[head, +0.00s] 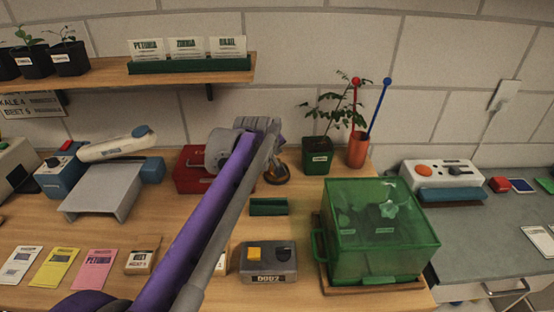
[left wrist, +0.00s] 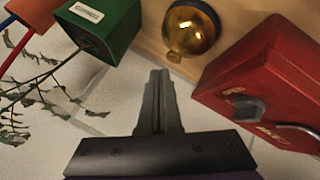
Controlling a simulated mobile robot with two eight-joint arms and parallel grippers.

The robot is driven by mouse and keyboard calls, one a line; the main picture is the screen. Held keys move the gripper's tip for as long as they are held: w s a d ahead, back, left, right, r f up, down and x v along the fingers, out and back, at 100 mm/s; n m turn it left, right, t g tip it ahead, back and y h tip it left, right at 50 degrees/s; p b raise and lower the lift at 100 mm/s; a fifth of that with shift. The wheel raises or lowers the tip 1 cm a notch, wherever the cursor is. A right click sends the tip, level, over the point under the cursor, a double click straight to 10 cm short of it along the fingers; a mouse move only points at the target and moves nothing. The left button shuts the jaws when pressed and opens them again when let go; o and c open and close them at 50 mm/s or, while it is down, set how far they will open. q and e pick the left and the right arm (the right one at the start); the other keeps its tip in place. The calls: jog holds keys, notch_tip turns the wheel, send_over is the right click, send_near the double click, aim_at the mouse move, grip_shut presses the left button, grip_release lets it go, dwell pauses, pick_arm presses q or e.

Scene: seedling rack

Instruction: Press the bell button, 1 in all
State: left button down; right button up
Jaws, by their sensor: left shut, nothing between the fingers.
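The brass bell (head: 279,179) stands on the wooden table near the wall, between a red box and a green plant pot. My left gripper (head: 268,160) is beside it and partly covers it in the head view. In the left wrist view the bell is a shiny golden dome (left wrist: 190,32) on a dark base, cut by the top edge. There my left gripper's fingers (left wrist: 159,75) are shut and empty, with their tips pointing to just below the bell. They look apart from it. My right gripper is in neither view.
The red box (head: 193,175) stands left of the bell, close by. The green pot with a seedling (head: 316,157) and an orange cup (head: 358,150) stand to its right. A green-lidded box (head: 380,235) and a grey button unit (head: 268,262) are nearer the front.

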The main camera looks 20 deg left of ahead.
pick_arm(q)
jog(key=shift+f, duration=0.1)
dwell(0.6)
jog(key=shift+f, duration=0.35)
jog(key=shift+f, duration=0.5)
dwell(0.6)
jog(key=shift+r, duration=0.1)
jog(key=shift+r+p, duration=0.6)
jog(key=shift+r, duration=0.2)
notch_tip(320, 180, up, 5)
jog(key=p, duration=0.4)
